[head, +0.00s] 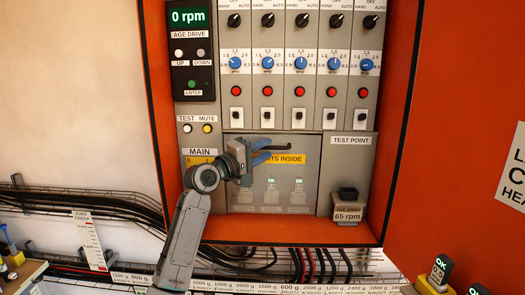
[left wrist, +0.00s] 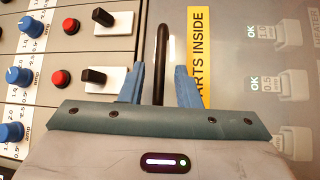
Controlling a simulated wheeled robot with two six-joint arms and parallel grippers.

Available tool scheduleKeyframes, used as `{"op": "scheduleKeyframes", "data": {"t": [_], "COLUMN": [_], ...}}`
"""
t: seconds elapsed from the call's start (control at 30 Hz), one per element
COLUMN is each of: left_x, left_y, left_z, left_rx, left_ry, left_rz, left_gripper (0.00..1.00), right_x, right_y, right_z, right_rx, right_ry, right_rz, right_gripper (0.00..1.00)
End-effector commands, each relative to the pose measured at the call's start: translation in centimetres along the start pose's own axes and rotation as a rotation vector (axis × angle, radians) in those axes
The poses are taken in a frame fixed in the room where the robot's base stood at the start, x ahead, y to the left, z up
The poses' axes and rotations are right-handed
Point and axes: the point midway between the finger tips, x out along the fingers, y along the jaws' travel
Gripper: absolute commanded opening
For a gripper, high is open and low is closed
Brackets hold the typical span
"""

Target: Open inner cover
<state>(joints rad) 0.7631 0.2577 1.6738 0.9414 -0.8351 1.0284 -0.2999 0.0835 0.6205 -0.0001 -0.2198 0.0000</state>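The inner cover (head: 305,180) is a see-through grey panel with a yellow "…PARTS INSIDE" label, low in the orange cabinet; it looks closed. It also shows in the left wrist view (left wrist: 235,60). Its black bar handle (left wrist: 162,50) stands near the label. My left gripper (head: 270,153) is in front of the cover's upper left part. Its two blue fingers (left wrist: 160,85) are open, one on each side of the handle in the left wrist view, with gaps on both sides. I cannot tell how deep the handle sits between them. My right gripper is out of view.
Above the cover are rows of black switches, blue knobs (head: 301,63) and red buttons (head: 300,92). The orange cabinet door (head: 455,130) is open to the right. Cables (head: 310,262) run below.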

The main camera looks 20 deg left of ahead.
Motion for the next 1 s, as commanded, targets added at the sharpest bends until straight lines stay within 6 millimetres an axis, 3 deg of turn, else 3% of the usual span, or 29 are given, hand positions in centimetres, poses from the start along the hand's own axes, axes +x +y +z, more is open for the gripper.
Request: {"op": "scheduleKeyframes", "data": {"t": [0.03,0.13,0.57,0.77,1.0], "left_x": [0.0,0.0,-0.5,-1.9,-4.4], "left_y": [0.0,0.0,-0.4,-1.0,-2.0], "left_z": [0.0,0.0,0.5,1.9,4.4], "left_rx": [0.0,0.0,0.018,0.073,0.179], "left_ry": [0.0,0.0,-0.001,-0.001,-0.001], "left_rz": [0.0,0.0,0.018,0.074,0.18], "left_gripper": [0.19,0.0,0.0,0.0,0.0], "right_x": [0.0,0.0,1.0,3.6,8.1], "right_y": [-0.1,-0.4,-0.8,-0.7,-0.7], "right_z": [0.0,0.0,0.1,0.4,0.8], "right_rx": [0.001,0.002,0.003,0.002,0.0], "right_ry": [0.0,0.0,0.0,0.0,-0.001], "right_rz": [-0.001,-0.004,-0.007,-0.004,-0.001], "right_gripper": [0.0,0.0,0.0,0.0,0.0]}}
